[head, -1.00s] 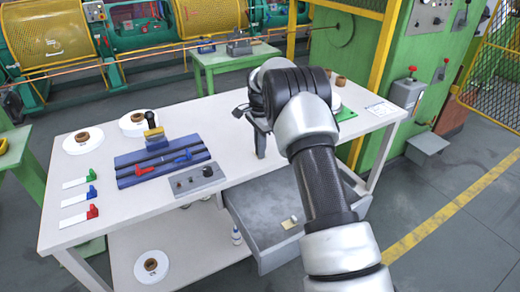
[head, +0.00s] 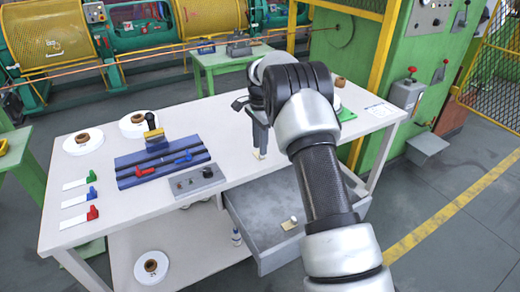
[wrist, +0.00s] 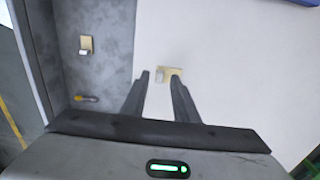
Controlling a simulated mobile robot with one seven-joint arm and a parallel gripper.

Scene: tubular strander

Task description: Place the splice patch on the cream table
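A small tan splice patch (head: 257,154) with a pale piece on it lies flat on the pale cream table (head: 220,131), close to the table's front edge above the open drawer. In the wrist view the patch (wrist: 172,74) is just beyond my fingertips, with bare table surface around it. My gripper (head: 260,146) points down over the patch. In the wrist view the fingers of my gripper (wrist: 160,78) stand apart with nothing between them. A second, similar patch (head: 290,223) lies in the grey drawer (head: 268,238); it also shows in the wrist view (wrist: 86,45).
A yellow-tipped item (wrist: 86,99) lies in the drawer.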

